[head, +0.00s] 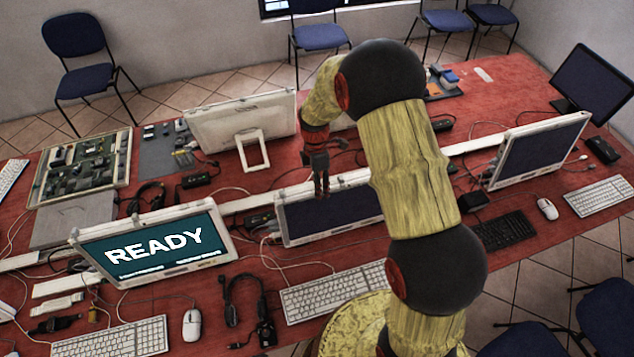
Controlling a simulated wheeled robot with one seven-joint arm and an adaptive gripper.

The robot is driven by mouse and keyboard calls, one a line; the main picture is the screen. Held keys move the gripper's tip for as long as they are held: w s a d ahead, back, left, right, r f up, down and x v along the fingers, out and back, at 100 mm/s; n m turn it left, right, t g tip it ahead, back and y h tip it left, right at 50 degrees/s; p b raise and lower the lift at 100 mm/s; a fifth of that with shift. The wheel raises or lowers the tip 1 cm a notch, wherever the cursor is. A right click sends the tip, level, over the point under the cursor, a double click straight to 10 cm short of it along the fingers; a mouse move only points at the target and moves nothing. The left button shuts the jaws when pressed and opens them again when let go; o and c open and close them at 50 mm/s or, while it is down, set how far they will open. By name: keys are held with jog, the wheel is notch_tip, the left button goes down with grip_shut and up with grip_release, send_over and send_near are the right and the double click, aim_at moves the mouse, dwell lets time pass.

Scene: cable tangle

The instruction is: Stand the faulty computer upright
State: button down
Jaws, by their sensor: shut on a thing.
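A white-framed all-in-one computer with a dark screen (330,216) is at the middle of the red table, partly hidden on its right by my arm. Its screen looks shorter than its neighbour's, as if tilted back; the exact angle is hard to tell. My gripper (321,186) points down at its top edge, with the fingers shut on that edge. A like computer (155,247) on the left stands lit with "READY". Another with a dark screen (540,152) stands on the right. No mark shows which one is faulty.
A white computer seen from behind (243,130) stands at the back. A circuit board tray (82,168) is at the left, a black monitor (592,84) at the far right. The table is crowded.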

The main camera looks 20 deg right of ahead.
jog(key=shift+s+f, duration=0.25)
jog(key=shift+s, duration=0.25)
jog(key=c, duration=1.4)
grip_release()
jog(key=shift+w+r, duration=0.15)
jog(key=shift+w+r, duration=0.15)
jog(key=shift+r, duration=0.25)
jog(key=r, duration=0.3)
jog(key=w+r, duration=0.1)
jog(key=r, duration=0.3)
jog(key=w+r, duration=0.1)
jog(key=r, duration=0.2)
jog(key=shift+w+r, duration=0.1)
jog(key=shift+r, duration=0.3)
